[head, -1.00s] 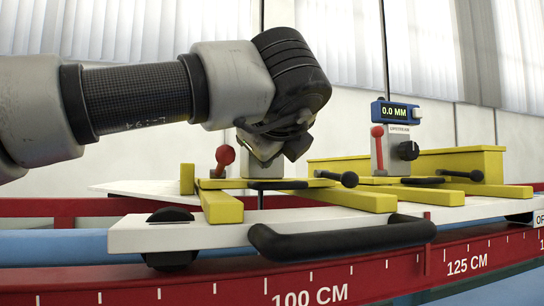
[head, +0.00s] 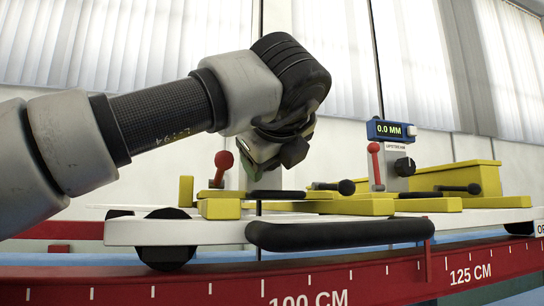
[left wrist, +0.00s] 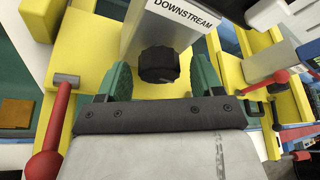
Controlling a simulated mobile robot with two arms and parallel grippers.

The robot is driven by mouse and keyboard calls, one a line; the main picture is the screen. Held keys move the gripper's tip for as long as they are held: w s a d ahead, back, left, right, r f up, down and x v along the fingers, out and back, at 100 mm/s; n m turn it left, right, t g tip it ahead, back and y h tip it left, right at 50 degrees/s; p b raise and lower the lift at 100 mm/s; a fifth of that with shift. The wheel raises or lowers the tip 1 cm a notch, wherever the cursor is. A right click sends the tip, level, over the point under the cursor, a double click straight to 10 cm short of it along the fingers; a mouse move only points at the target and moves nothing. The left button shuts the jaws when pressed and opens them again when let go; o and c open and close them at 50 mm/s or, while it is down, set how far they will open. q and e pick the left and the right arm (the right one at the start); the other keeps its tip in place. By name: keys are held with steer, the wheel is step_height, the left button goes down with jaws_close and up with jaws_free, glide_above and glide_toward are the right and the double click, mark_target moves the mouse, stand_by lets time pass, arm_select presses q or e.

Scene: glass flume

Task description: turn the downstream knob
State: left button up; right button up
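The downstream knob (left wrist: 158,65) is black and ridged, on a grey post (left wrist: 150,30) under a "DOWNSTREAM" label (left wrist: 182,14) in the left wrist view. My left gripper (left wrist: 162,78) is open, with one green finger on each side of the knob and gaps between. I cannot tell how deep the knob sits between the fingertips. In the head view my left gripper (head: 278,155) is over the near carriage and hides this knob. My right gripper is not in view.
A red-balled lever (head: 223,160) stands left of my gripper. The upstream post has a black knob (head: 405,167), another red lever (head: 375,160) and a display (head: 391,130) reading 0.0 MM. A black handle (head: 340,234) runs along the front of the white carriage (head: 200,232).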

arm_select(q)
steer(key=a+b+v, duration=0.1)
steer(key=b+v, duration=0.1)
steer(key=v, duration=0.8)
steer(key=shift+s+d+b, duration=0.3)
steer(key=shift+s+d, duration=0.15)
steer(key=shift+d, duration=0.1)
